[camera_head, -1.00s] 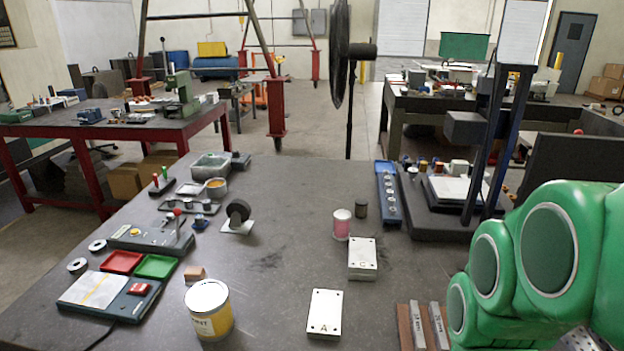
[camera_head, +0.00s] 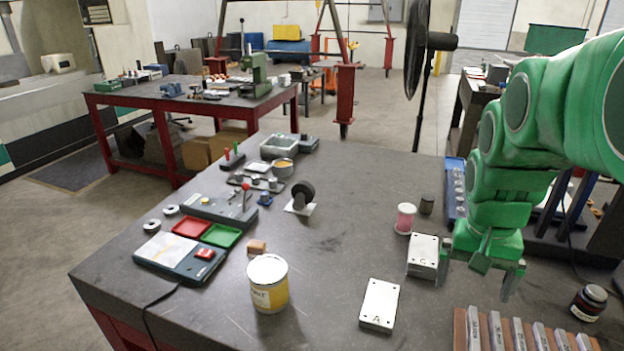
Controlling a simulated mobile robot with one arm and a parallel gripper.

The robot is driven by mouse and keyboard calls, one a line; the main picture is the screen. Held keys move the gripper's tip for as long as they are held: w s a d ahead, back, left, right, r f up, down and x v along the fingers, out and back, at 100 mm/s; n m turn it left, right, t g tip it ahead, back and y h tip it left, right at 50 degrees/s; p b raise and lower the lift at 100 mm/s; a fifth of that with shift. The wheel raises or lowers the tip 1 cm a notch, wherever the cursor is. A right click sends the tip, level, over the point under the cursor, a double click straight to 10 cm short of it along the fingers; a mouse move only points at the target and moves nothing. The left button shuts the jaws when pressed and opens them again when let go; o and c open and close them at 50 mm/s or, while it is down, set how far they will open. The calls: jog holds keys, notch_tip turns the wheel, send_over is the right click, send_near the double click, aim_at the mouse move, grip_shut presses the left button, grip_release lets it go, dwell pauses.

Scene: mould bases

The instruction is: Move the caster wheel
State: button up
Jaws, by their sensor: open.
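The caster wheel (camera_head: 303,195) is dark and stands on a white plate on the table, left of the middle. My green arm reaches in from the right. My gripper (camera_head: 478,279) hangs open with its fingers pointing down, over the right part of the table. It is beside the white block marked C (camera_head: 423,254) and well to the right of the caster wheel. Nothing shows between the fingers.
A white block marked A (camera_head: 379,304), a yellow-labelled can (camera_head: 268,285) and a pink jar (camera_head: 405,218) stand on the table. Red and green trays (camera_head: 191,227) lie at the left. Labelled bars (camera_head: 515,335) are front right. The middle is mostly clear.

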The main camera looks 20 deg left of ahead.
aim_at(303, 185)
jog(key=w+a+t, duration=0.1)
jog(key=w+a, duration=0.7)
jog(key=w, duration=0.3)
jog(key=w+a+t, duration=0.2)
jog(key=w+a, duration=0.7)
jog(key=w, duration=0.3)
jog(key=w+a+f+y, duration=0.1)
jog(key=w+a+f, duration=0.1)
jog(key=a, duration=0.7)
jog(key=w+a+f, duration=0.3)
jog(key=w+a, duration=0.2)
jog(key=a, duration=0.3)
jog(key=w+a+f+t+y, duration=0.1)
jog(key=w+a+f, duration=0.1)
jog(key=a, duration=0.7)
jog(key=shift+w+a+f+y, duration=0.15)
jog(key=shift+w+a+f, duration=0.05)
jog(key=shift+w, duration=0.15)
jog(key=shift+w+a+f+y, duration=0.15)
jog(key=shift+w+f, duration=0.05)
jog(key=shift+w, duration=0.15)
jog(key=shift+x, duration=3.95)
jog(key=shift+d, duration=0.1)
